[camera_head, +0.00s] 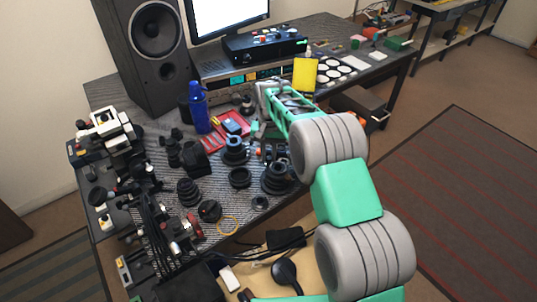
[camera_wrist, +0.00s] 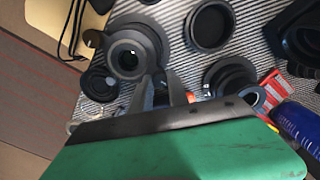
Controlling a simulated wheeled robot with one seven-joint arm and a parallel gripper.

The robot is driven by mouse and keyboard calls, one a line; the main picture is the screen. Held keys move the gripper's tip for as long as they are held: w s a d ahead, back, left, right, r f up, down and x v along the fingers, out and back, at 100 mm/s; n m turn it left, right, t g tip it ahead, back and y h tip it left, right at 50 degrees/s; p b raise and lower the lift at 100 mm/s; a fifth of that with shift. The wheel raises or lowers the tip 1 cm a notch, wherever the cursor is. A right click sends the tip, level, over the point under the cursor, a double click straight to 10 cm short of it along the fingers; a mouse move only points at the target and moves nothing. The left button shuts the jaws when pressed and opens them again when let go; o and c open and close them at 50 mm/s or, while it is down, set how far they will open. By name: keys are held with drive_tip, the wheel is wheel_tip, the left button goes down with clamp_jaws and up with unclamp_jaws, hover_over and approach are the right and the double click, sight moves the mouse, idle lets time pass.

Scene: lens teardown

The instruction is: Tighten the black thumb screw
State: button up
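In the wrist view the two grey fingers of my gripper (camera_wrist: 160,80) point at the near edge of a black lens part (camera_wrist: 128,52) with a round opening. A narrow gap shows between the fingers. I cannot tell whether they hold anything. I cannot make out the black thumb screw separately; dark parts blend together around the fingertips. In the head view the lens part (camera_head: 278,180) stands on the striped mat beside my arm, and my fingers are not clear there.
Black rings stand close by (camera_wrist: 210,25), (camera_wrist: 230,75). A speaker (camera_head: 150,50) and monitor (camera_head: 230,12) stand at the rear. Crowded small parts fill the left side; a tan mat (camera_head: 260,265) lies in front.

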drive_tip(key=o, duration=0.5)
